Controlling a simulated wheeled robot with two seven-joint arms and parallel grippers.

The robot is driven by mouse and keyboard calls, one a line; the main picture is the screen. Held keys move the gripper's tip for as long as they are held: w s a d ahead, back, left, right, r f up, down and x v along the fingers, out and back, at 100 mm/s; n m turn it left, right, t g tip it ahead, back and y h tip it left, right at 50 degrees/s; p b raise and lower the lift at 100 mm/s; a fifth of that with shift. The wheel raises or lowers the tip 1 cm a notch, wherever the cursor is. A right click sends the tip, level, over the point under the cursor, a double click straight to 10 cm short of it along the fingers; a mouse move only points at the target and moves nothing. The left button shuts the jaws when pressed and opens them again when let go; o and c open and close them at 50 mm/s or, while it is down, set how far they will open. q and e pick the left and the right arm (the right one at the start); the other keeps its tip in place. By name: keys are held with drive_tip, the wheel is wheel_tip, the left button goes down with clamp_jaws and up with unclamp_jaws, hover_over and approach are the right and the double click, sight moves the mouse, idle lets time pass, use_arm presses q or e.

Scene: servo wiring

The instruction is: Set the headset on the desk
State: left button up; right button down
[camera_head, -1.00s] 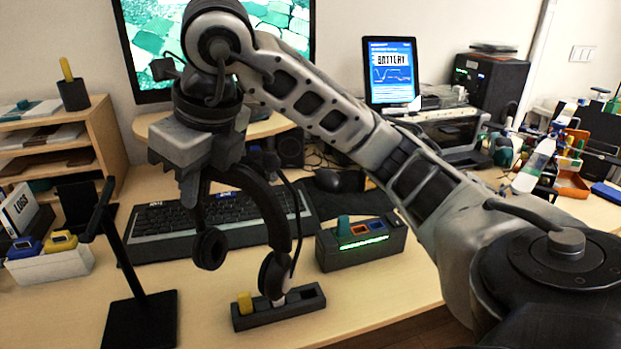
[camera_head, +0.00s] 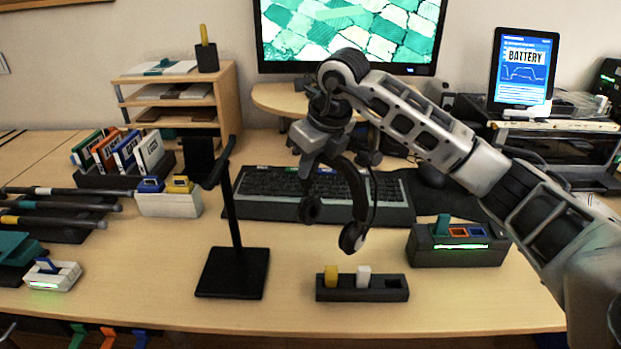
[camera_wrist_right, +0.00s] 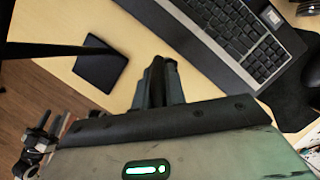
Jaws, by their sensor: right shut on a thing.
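The black headset (camera_head: 354,193) hangs in the air from my right gripper (camera_head: 322,158), which is shut on its headband. Its ear cups hang over the keyboard's front edge, behind the small black block, with a thin dark cable beside one cup. In the right wrist view the gripper fingers (camera_wrist_right: 158,85) are together over the desk; the headset is mostly hidden there. The wooden desk (camera_head: 150,285) lies below.
A black headset stand (camera_head: 232,272) is left of the headset. A black block (camera_head: 345,294) holds a yellow and a white piece. A keyboard (camera_head: 260,208) lies behind, and a dark box with green light (camera_head: 458,254) is at right. Clear desk lies along the front.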

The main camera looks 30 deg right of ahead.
sight(310, 194)
drive_tip(key=shift+w+d+f, duration=0.1)
drive_tip(key=shift+w+f, duration=0.15)
drive_tip(key=shift+f, duration=0.15)
wheel_tip(310, 194, down, 3)
drive_tip(key=shift+d+f, duration=0.1)
drive_tip(key=shift+f, duration=0.1)
drive_tip(key=c, duration=1.5)
unclamp_jaws()
drive_tip(key=shift+o, duration=0.2)
